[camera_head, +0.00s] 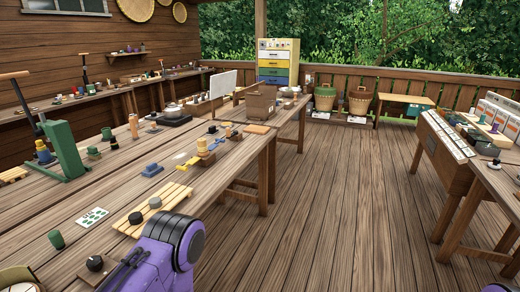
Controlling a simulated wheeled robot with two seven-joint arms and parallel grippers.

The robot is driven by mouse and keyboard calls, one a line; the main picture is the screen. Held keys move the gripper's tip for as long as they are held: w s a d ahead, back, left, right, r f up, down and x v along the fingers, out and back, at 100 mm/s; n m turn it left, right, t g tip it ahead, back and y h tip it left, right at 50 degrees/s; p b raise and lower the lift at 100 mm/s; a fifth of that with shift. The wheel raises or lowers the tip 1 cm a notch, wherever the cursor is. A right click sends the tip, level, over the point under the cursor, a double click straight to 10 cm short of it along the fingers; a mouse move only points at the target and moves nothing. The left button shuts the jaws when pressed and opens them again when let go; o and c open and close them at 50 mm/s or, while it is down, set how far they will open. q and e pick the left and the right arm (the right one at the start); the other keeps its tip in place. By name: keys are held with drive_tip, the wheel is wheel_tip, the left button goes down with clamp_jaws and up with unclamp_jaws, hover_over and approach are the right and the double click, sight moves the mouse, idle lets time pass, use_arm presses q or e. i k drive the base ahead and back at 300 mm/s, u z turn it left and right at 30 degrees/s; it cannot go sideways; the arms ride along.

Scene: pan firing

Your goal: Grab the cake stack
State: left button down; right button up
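No object is clearly identifiable as the cake stack. One small stack of brown and yellowish pieces (203,152) stands upright on the left table (165,140), near its right edge. Nearer, a light slatted board (172,194) carries dark round pieces (155,202), set side by side and not piled. A purple link of my arm shows at the bottom, left of centre, over the table's near edge. A sliver of purple shows at the bottom right corner. Neither of my grippers is visible.
A green press (66,150) with a tall lever stands on the left table. A brown box (261,100) and a white panel (222,83) stand at its far end. Another table (447,145) with boxes is at the right. The plank floor (345,200) between is clear.

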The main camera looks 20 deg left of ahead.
sight(202, 142)
drive_tip(key=u, duration=0.15)
drive_tip(key=k, duration=0.3)
drive_tip(key=z, duration=0.9)
drive_tip(key=i, duration=2.2)
drive_tip(key=u, duration=0.55)
drive_tip(key=i, duration=1.1)
drive_tip(key=u, duration=1.75)
drive_tip(key=i, duration=0.9)
drive_tip(key=z, duration=1.85)
